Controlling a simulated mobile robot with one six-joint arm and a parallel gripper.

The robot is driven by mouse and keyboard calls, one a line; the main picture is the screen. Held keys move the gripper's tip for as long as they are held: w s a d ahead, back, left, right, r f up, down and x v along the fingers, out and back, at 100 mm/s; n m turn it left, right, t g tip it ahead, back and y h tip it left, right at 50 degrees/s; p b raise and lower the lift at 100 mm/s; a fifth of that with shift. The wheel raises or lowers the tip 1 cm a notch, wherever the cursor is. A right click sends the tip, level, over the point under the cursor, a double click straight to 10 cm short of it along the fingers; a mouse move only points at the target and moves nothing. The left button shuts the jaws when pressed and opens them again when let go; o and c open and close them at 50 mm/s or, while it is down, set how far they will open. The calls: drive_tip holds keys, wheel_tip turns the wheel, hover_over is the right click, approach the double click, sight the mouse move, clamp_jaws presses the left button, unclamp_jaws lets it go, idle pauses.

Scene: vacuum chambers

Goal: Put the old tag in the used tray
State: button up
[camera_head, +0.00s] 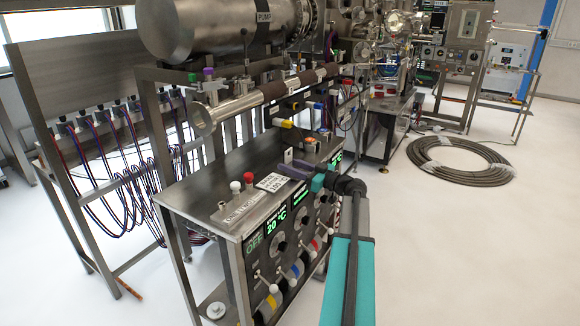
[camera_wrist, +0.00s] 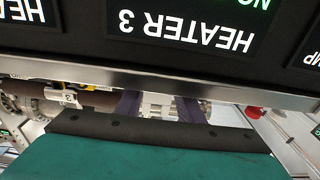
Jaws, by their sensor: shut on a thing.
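A small white tag (camera_head: 272,183) with dark print is at the tips of my gripper (camera_head: 284,174), just above the front edge of the steel bench top (camera_head: 205,180). My gripper comes in from the right, with purple fingers and a teal body, and is shut on the tag. In the wrist view a pale piece (camera_wrist: 158,106) lies between the two purple fingers (camera_wrist: 159,104); its print cannot be read.
A red knob (camera_head: 248,178) and a white knob (camera_head: 235,187) stand on the bench top left of the tag. The heater panel (camera_head: 285,240) with displays and knobs faces front below. A coiled hose (camera_head: 460,160) lies on the floor at right. Open floor lies front right.

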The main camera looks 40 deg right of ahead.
drive_tip(key=shift+f, duration=0.15)
drive_tip(key=o, duration=0.9)
drive_tip(key=shift+r, duration=0.3)
drive_tip(key=b+v, duration=0.1)
drive_tip(key=v, duration=1.1)
drive_tip(key=shift+b, duration=0.4)
drive_tip(key=shift+f, duration=0.2)
drive_tip(key=shift+c, duration=0.3)
